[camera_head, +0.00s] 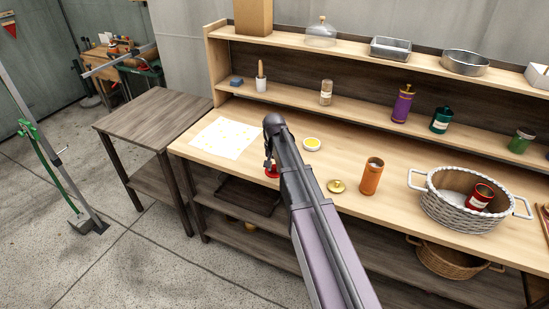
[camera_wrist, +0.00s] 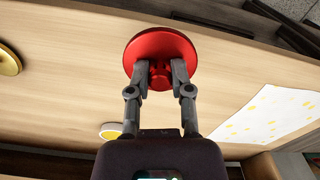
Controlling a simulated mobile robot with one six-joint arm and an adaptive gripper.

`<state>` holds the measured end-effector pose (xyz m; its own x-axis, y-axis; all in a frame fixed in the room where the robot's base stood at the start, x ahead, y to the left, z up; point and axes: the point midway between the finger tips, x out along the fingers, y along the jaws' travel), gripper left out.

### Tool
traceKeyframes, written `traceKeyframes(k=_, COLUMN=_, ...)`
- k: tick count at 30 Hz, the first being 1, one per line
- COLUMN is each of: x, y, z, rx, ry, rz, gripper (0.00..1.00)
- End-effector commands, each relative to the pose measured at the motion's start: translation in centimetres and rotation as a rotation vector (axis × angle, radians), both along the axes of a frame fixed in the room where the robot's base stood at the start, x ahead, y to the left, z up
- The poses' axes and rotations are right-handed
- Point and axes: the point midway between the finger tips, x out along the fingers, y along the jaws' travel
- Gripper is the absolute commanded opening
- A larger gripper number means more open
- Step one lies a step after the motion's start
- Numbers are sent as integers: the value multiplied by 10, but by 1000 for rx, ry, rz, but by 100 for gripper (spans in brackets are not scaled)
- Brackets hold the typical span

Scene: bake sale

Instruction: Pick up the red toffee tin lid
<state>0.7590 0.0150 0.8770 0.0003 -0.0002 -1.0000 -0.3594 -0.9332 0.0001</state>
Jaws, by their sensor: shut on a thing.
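The red toffee tin lid (camera_wrist: 160,48) is a round red disc with a small knob, seen in the wrist view. My gripper (camera_wrist: 161,72) has its two fingers closed on the lid's knob. In the head view a part of the red lid (camera_head: 272,171) shows beside my gripper (camera_head: 269,160), low over the front part of the table. I cannot tell whether the lid touches the table. My arm hides part of it. A red tin (camera_head: 479,196) lies inside the white wicker basket (camera_head: 455,214) at the right.
On the table (camera_head: 215,160) are a patterned sheet (camera_head: 226,137), a small yellow-filled dish (camera_head: 312,143), a brass lid (camera_head: 337,186) and an open orange canister (camera_head: 371,178). A shelf (camera_head: 290,95) with jars runs along the back. A darker side table (camera_head: 150,115) stands at the left.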

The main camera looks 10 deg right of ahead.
Motion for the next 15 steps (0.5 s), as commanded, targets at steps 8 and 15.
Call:
traceKeyframes(k=8, x=-60, y=9, z=6, rx=0, ry=0, rz=1, gripper=3)
traceKeyframes(k=15, x=-83, y=14, z=8, rx=0, ry=0, rz=0, gripper=3)
